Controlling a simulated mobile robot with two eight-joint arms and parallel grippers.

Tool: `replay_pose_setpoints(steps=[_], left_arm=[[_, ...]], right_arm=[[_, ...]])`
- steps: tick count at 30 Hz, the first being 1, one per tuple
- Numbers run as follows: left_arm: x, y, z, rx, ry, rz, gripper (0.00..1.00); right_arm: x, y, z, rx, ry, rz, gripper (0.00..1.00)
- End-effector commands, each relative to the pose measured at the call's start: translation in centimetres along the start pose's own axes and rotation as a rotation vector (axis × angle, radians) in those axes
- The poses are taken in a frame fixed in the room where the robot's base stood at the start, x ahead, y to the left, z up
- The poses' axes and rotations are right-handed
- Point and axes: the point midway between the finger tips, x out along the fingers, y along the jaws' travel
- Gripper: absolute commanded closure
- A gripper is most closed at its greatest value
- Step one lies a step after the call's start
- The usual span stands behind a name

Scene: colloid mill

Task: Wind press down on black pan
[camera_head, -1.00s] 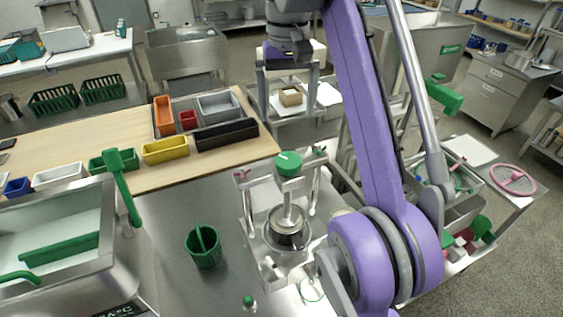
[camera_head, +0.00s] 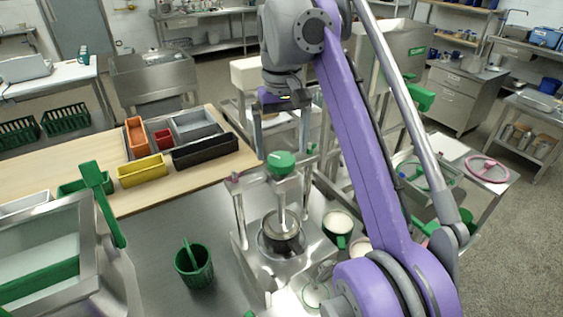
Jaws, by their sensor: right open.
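The press (camera_head: 241,212) is a steel frame with a round green knob (camera_head: 282,164) on top of an upright screw. Below the screw sits a round dark pan (camera_head: 280,238) with a metal disc or fill inside; I cannot tell whether the screw's foot touches it. My right gripper (camera_head: 282,150) points down with its two fingers spread, one on each side above the green knob. It is open and empty, and the fingertips are about level with the knob's top. My left gripper is not in view.
A green cup (camera_head: 194,266) stands left of the press, and a green-handled mug (camera_head: 338,228) stands right of it. Coloured bins, including a black one (camera_head: 205,152), sit on the wooden table (camera_head: 150,200) behind.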

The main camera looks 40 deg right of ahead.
Motion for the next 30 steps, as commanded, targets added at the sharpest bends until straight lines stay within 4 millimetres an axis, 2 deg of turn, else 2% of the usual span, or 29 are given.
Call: replay_pose_setpoints(steps=[1,6,16,17,30], left_arm=[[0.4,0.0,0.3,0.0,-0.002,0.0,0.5],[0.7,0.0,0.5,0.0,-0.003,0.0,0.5],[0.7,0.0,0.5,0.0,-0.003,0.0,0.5],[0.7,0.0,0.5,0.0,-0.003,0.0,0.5],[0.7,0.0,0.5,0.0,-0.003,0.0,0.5]], right_arm=[[0.9,0.0,0.0,0.0,0.0,0.0,0.0],[2.3,0.0,0.0,0.0,0.0,0.0,0.0],[2.6,0.0,0.0,0.0,0.001,0.0,0.0],[2.6,0.0,0.0,0.0,0.0,0.0,0.04],[2.6,0.0,0.0,0.0,0.0,0.0,0.82]])
